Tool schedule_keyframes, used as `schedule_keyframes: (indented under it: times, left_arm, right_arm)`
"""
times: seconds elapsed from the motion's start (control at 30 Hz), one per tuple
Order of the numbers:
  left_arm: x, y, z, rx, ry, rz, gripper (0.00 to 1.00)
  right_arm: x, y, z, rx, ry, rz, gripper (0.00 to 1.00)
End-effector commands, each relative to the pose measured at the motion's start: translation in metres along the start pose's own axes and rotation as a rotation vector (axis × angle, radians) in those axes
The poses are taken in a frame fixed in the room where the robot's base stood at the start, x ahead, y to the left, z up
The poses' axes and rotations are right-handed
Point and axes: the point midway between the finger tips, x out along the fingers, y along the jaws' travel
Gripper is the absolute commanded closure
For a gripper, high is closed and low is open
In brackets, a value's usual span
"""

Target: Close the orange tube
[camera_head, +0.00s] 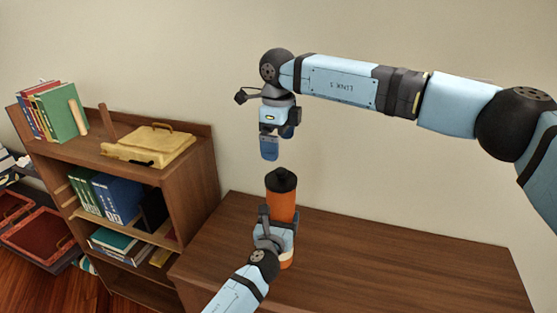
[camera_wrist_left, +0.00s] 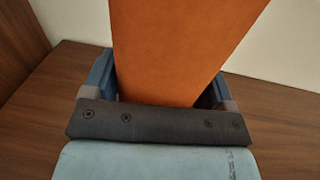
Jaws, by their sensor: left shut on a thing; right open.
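The orange tube (camera_head: 281,205) stands upright at the left part of the brown wooden cabinet top. A black cap (camera_head: 281,180) with a small knob sits at the tube's top; I cannot tell how firmly it is seated. My left gripper (camera_head: 276,232) is shut around the tube's lower half. In the left wrist view the orange tube (camera_wrist_left: 180,50) fills the space between the two blue fingers. My right gripper (camera_head: 278,146) is open and empty, pointing down a little above the cap, apart from it. The tube's lower front is partly hidden by the left gripper.
A bookshelf (camera_head: 190,175) stands at the left, with books and a yellow case (camera_head: 150,145) on top. Red trays (camera_head: 38,232) lie at the far left. The cabinet top (camera_head: 400,270) right of the tube is clear, with a plain wall behind.

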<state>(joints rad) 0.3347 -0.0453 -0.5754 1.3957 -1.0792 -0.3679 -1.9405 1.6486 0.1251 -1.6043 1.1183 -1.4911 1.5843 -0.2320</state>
Motion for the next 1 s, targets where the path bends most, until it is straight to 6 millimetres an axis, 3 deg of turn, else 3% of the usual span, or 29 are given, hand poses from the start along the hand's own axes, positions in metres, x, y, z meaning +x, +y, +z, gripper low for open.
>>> schedule_keyframes:
  times: [0.2, 0.5, 0.53, 0.6, 0.87, 1.0]
  left_arm:
    - [0.0, 0.0, 0.0, 0.0, 0.0, 0.0, 0.64]
    - [0.0, 0.0, 0.0, 0.0, 0.0, 0.0, 0.64]
    - [0.0, 0.0, 0.0, 0.0, 0.0, 0.0, 0.19]
    - [0.0, 0.0, 0.0, 0.0, 0.0, 0.0, 0.03]
    - [-0.001, 0.0, 0.0, 0.0, 0.0, 0.0, 0.0]
    - [-0.013, 0.001, 0.0, 0.002, 0.001, 0.0, 0.0]
  right_arm:
    - [-0.022, 0.0, 0.0, 0.001, 0.001, -0.001, 0.0]
    - [-0.025, 0.0, 0.0, 0.0, 0.001, 0.0, 0.0]
    - [-0.025, 0.0, 0.0, 0.0, 0.001, 0.0, 0.0]
    - [-0.025, 0.0, 0.0, 0.0, 0.001, 0.0, 0.0]
    - [-0.025, 0.0, 0.0, 0.0, 0.001, 0.0, 0.0]
    - [-0.026, 0.0, 0.0, 0.0, 0.0, 0.0, 0.0]
